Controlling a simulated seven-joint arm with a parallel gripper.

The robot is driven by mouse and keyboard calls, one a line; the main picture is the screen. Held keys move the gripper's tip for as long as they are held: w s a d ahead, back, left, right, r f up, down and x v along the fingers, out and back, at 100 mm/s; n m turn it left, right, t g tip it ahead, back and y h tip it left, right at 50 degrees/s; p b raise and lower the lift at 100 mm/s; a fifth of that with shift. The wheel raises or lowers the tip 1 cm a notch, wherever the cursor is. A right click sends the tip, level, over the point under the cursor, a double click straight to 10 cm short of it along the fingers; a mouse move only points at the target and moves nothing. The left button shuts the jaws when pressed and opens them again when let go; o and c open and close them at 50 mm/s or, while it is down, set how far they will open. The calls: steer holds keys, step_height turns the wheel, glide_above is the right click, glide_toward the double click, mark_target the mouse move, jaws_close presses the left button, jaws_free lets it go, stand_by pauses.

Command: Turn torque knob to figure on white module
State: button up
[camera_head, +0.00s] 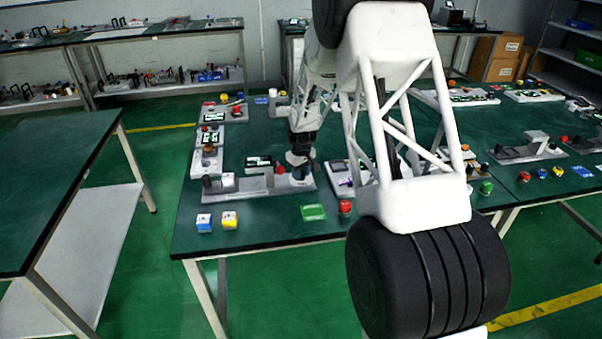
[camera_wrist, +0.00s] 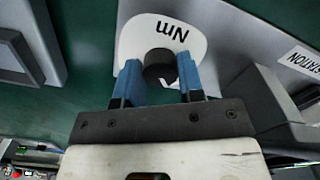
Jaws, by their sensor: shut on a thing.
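In the wrist view, a dark round knob (camera_wrist: 160,64) sits on a white rounded plate (camera_wrist: 192,40) marked "Nm", which appears upside down. My gripper (camera_wrist: 158,84) has two blue fingers shut on the knob, one on each side. A further mark below the knob is mostly hidden by the fingers. In the head view, my gripper (camera_head: 301,170) is small and points down at the right end of a long grey module (camera_head: 255,186) near the front of the green table. The knob itself is hidden there, and I cannot make out any figure.
A red button (camera_head: 279,169) is left of my gripper. White modules (camera_head: 207,160) line the table's left side. My arm hides part of the right.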

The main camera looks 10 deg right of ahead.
steer(key=m, duration=0.4)
steer(key=shift+a+m, duration=0.1)
steer(key=shift+m, duration=1.9)
steer(key=o, duration=0.9)
steer(key=shift+r, duration=3.95)
